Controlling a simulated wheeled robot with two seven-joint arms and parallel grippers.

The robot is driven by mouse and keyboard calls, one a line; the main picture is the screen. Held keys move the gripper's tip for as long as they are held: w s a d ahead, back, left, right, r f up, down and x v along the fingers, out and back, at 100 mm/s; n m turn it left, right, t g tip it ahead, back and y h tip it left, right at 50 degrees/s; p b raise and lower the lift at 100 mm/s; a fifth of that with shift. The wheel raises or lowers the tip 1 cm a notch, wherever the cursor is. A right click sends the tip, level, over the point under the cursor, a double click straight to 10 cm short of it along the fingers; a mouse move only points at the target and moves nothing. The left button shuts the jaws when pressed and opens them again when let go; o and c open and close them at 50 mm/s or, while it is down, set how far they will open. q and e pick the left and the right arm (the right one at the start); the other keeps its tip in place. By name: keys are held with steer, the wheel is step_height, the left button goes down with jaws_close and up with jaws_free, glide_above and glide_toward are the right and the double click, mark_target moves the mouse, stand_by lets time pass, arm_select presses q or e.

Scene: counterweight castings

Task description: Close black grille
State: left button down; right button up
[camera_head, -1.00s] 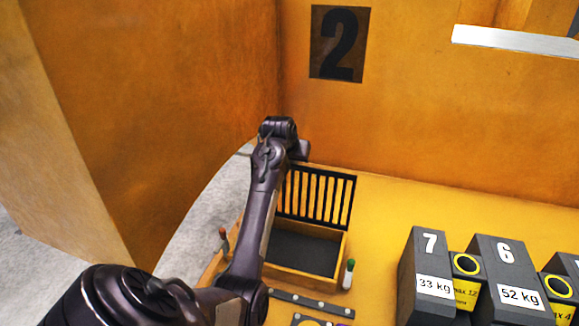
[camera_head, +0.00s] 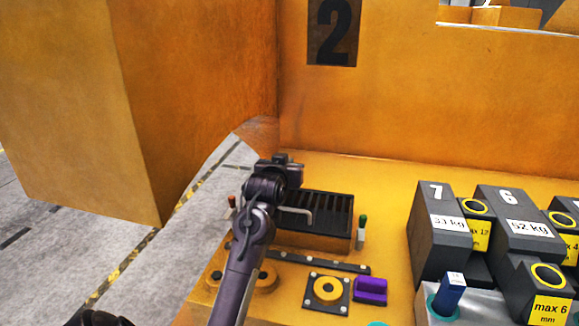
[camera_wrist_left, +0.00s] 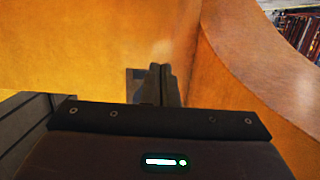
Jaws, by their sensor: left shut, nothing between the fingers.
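The black grille (camera_head: 330,211) lies low over the orange box (camera_head: 325,245) in the head view, with its bars running front to back and a pale handle at its front left. Whether it rests fully on the rim cannot be told. My left gripper (camera_head: 289,166) is at the grille's back left corner, with its arm crossing the box's left side. In the left wrist view the left fingers (camera_wrist_left: 163,84) are together, with nothing between them, against an orange surface. Contact with the grille cannot be seen. My right gripper is in neither view.
A green-topped marker (camera_head: 362,232) stands right of the box. In front are a dark strip, a yellow ring on a plate (camera_head: 327,290) and a purple block (camera_head: 370,290). Grey numbered weights (camera_head: 437,235) stand at the right. Orange walls rise behind and left.

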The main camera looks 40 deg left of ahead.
arm_select(q)
steer(key=s+f+b, duration=0.1)
steer(key=f+b, duration=0.1)
steer(key=s+d+f+t+b, duration=0.1)
steer(key=s+f+b, duration=0.1)
steer(key=s+d+f+t+y+b, duration=0.1)
steer(key=f+b, duration=0.1)
steer(key=f, duration=0.1)
steer(key=shift+s+d, duration=0.25)
steer(key=shift+s, duration=0.05)
steer(key=shift+s+d+f+b, duration=0.1)
steer(key=shift+s+f+b, duration=0.15)
steer(key=shift+f, duration=0.15)
steer(key=shift+s+d+f+b, duration=0.1)
steer(key=shift+s+f+b, duration=0.1)
steer(key=shift+f, duration=0.2)
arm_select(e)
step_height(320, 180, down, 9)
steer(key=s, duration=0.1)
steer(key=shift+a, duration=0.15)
arm_select(q)
steer(key=b+v, duration=0.1)
steer(key=v, duration=0.6)
steer(key=shift+s+d+f+b, duration=0.2)
steer(key=shift+s+b, duration=0.1)
steer(key=shift+b, duration=0.1)
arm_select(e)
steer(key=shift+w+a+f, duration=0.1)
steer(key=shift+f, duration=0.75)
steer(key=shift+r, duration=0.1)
